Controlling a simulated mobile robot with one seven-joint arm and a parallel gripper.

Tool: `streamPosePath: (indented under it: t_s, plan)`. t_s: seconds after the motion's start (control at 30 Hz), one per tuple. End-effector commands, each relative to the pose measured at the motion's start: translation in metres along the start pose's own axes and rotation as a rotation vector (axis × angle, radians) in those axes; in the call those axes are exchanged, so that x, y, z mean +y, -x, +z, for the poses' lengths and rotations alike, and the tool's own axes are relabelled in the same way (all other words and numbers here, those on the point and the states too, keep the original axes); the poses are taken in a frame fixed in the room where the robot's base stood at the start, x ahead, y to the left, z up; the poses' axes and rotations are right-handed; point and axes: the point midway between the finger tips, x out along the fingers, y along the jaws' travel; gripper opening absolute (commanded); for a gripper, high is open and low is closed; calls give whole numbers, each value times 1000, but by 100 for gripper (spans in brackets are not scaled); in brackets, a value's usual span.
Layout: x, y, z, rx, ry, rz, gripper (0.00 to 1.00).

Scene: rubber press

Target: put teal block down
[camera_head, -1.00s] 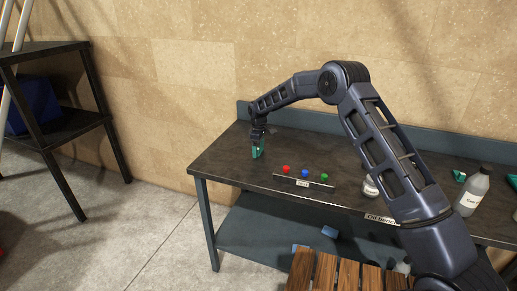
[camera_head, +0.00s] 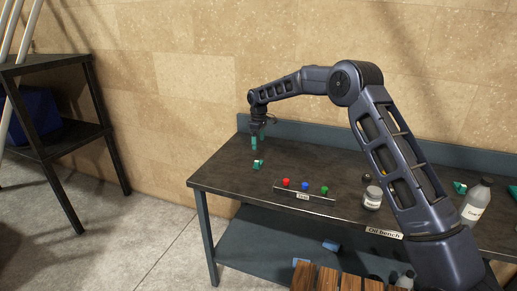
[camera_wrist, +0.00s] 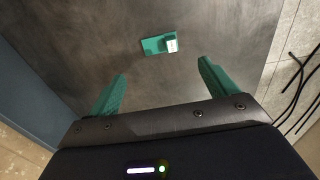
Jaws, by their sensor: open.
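The teal block (camera_head: 257,165) lies on the dark bench top near its left end. It has a white label on it, which also shows with the block in the wrist view (camera_wrist: 155,45). My gripper (camera_head: 256,143) is above the bench, behind the block and apart from it. In the wrist view my gripper (camera_wrist: 160,84) has its two teal fingers spread wide with nothing between them. The block lies beyond the fingertips there.
On the bench (camera_head: 225,177) stand a strip with red, blue and green buttons (camera_head: 304,191), a small jar (camera_head: 372,197) and a labelled bottle (camera_head: 475,201). Another teal piece (camera_head: 460,187) lies by the bottle. A black shelf (camera_head: 60,150) stands at the left.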

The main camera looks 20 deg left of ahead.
Motion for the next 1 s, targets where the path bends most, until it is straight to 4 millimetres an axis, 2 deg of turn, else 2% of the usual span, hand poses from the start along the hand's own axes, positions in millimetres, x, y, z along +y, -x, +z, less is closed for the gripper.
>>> streamPosePath:
  t_s: [0.1, 0.37, 0.5, 0.57, 0.67, 0.87, 1.0]
  plan:
    - [0, 7, 0, 0, 0, 0, 85]
    - [0, 9, 1, -1, 0, -1, 85]
    - [4, 22, 14, 3, -23, 7, 85]
    - [8, 35, 28, 7, -47, 15, 85]
    - [13, 63, 61, 15, -105, 30, 85]
    - [16, 121, 139, 33, -242, 64, 85]
    - [11, 156, 194, 46, -337, 88, 85]
